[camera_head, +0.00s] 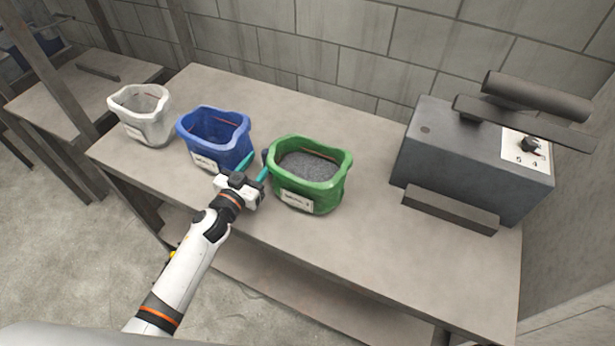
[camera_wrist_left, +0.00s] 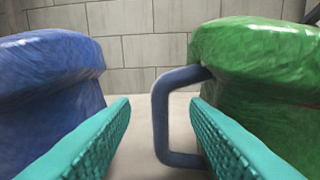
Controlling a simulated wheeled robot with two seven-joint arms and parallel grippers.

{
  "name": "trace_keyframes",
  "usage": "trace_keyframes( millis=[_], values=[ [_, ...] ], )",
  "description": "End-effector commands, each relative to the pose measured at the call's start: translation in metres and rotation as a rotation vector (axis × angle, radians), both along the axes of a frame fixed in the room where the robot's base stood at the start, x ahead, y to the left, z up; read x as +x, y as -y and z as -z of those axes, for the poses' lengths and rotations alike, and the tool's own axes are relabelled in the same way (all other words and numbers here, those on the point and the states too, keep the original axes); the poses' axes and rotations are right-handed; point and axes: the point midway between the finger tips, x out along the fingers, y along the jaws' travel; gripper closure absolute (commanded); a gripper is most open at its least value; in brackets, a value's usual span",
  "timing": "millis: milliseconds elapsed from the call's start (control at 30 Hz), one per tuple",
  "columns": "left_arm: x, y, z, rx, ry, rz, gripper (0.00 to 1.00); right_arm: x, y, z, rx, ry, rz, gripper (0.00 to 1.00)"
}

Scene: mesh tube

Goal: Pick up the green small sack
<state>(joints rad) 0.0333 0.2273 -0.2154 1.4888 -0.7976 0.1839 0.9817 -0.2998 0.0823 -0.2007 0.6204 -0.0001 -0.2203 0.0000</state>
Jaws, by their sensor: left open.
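The green small sack (camera_head: 314,185) stands upright and open-topped on the table, with dark grey grains inside and a white label on its front. It also shows at the right in the left wrist view (camera_wrist_left: 262,75). A dark blue-grey handle (camera_wrist_left: 160,128) sticks out from its left side. My left gripper (camera_head: 257,168) is open at the left of the green sack, between it and the blue sack. In the left wrist view its teal fingers (camera_wrist_left: 158,140) are apart, with the handle showing between them, toward the right finger. Contact cannot be told. My right gripper is not in view.
A blue sack (camera_head: 232,150) stands close on the left, and a white sack (camera_head: 151,128) farther left. A dark grey sealing machine (camera_head: 460,165) stands at the right of the table (camera_head: 370,240). The tabletop between the green sack and the machine is clear. A block wall is behind.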

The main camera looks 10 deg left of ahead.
Motion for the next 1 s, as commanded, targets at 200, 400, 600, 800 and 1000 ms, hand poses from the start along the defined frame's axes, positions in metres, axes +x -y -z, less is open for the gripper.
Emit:
trace_keyframes(
  millis=[200,400,600,800,1000],
  values=[
    [0.0126,0.0047,0.0002,0.001,0.0,0.001,0.58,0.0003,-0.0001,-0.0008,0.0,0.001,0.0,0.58],
    [0.012,0.0044,0.0004,0.001,0.0,0.0,0.66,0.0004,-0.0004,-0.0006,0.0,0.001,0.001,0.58],
    [0.0119,0.0042,0.0004,0.001,-0.001,0.0,0.99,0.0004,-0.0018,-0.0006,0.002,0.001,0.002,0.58],
    [0.0118,0.0041,0.0006,0.002,0.0,0.0,1.0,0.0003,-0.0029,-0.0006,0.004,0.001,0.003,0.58],
    [0.0117,0.0041,0.0008,0.004,-0.001,0.0,1.0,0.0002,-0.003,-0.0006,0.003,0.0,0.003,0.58]
  ],
)
